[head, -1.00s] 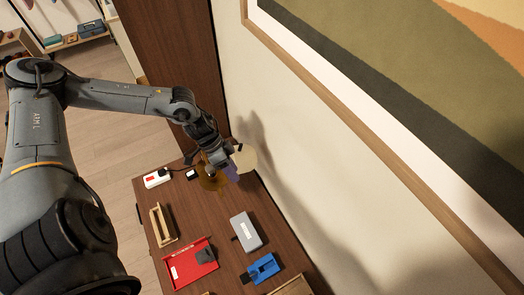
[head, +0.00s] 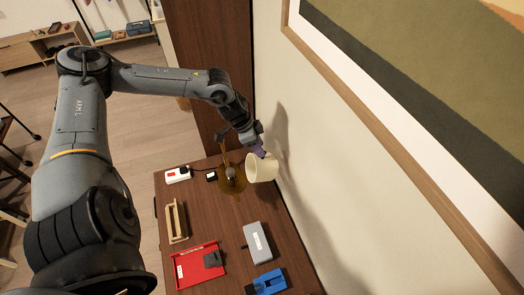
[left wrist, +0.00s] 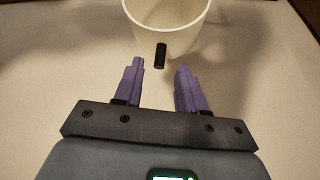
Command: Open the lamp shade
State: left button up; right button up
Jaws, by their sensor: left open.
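The lamp stands at the back of the brown table, with an amber round base (head: 229,186) and a bulb-like part showing at its middle. Its cream lamp shade (head: 262,170) is on the right of the base, near the wall, tilted with its open end showing. In the left wrist view the shade (left wrist: 172,22) is at the top, with a short black handle (left wrist: 160,56) on its side. My left gripper (head: 262,150) is at the shade's upper edge. Its purple fingers (left wrist: 159,75) are open and empty, just short of the handle. My right gripper is not in view.
A white-and-red power strip (head: 178,175) lies left of the lamp. A wooden holder (head: 177,221), a red tray (head: 200,265), a grey box (head: 257,242) and a blue item (head: 268,283) lie nearer. The wall (head: 290,185) is close on the right.

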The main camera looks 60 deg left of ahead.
aim_at(265, 164)
pick_arm(q)
jog(key=shift+x, duration=1.75)
grip_shut()
